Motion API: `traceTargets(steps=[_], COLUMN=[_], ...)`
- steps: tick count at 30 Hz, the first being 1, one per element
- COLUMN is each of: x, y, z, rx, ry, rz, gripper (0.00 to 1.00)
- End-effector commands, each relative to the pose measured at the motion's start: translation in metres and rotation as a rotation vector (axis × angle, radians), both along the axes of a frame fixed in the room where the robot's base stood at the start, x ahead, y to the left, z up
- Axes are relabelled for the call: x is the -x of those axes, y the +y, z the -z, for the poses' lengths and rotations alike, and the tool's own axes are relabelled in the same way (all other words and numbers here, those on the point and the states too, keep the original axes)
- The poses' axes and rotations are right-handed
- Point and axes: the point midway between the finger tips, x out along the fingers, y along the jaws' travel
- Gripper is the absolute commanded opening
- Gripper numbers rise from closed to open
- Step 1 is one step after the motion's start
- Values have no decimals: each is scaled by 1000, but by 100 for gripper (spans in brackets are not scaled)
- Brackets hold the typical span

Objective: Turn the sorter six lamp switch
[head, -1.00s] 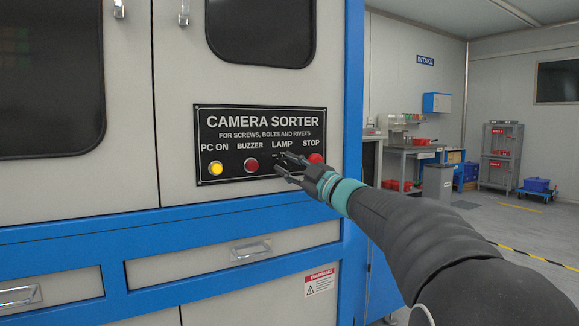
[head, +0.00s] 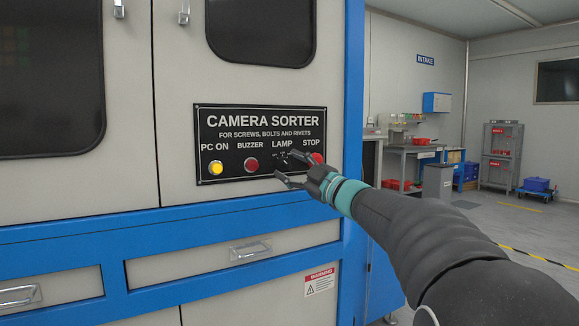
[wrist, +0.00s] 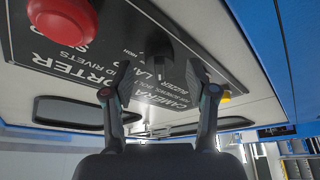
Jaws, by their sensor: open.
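The lamp switch is a black knob under the LAMP label on the black camera sorter panel (head: 260,119). In the head view it is mostly hidden behind my gripper (head: 286,167). In the wrist view the lamp switch (wrist: 160,46) shows as a dark knob beyond the fingertips, roughly in line with the gap between them. My gripper (wrist: 157,72) is open and empty, close to the panel. I cannot tell from these views whether a fingertip touches the panel.
The red stop button (head: 318,158) is close to my gripper and partly covered by it. It shows large in the wrist view (wrist: 62,18). A red buzzer button (head: 251,165) and a lit yellow PC ON button (head: 216,168) are to the left. A blue frame edges the cabinet.

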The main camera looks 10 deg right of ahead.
Motion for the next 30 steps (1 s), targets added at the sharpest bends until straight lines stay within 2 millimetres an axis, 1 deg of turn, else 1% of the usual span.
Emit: traceTargets(steps=[9, 15, 21, 30], x=[48, 74, 87, 89], y=[-34, -52, -60, -61], z=[15, 24, 28, 29], rx=[0, 1, 0, 0], ry=[-1, -1, -2, -2], rz=[4, 3, 2, 0], gripper=[57, 57, 57, 57])
